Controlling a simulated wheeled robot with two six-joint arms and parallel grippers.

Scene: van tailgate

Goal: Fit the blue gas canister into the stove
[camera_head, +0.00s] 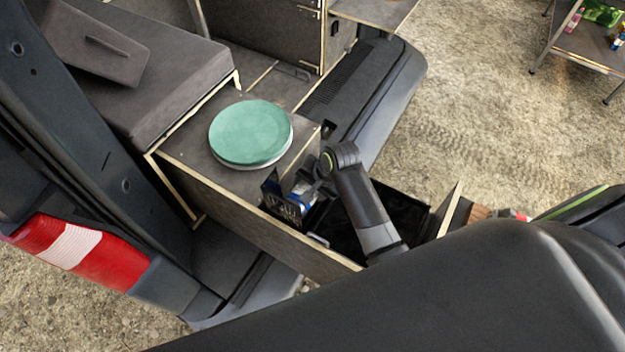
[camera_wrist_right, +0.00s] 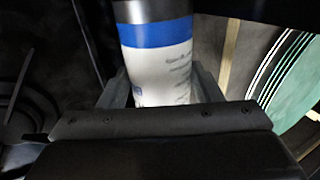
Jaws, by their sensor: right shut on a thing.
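A canister with a blue band and a white printed label (camera_wrist_right: 160,62) stands between the fingers of my right gripper (camera_wrist_right: 162,85) in the right wrist view. The gripper is shut on it. In the head view my right gripper (camera_head: 309,184) is at the box's open compartment, just right of the plates, and largely hides the canister. A dark blue item with white lettering (camera_head: 284,208) shows there. I cannot tell whether it is part of the canister or something else. I cannot make out the stove clearly. My left gripper is not in view.
A stack of green plates (camera_head: 250,133) sits on the wooden box top (camera_head: 190,150). The open compartment (camera_head: 400,211) has a dark inside and raised walls. A grey cushion (camera_head: 140,70) lies to the left. A shelf table (camera_head: 588,48) stands at the far right on gravel.

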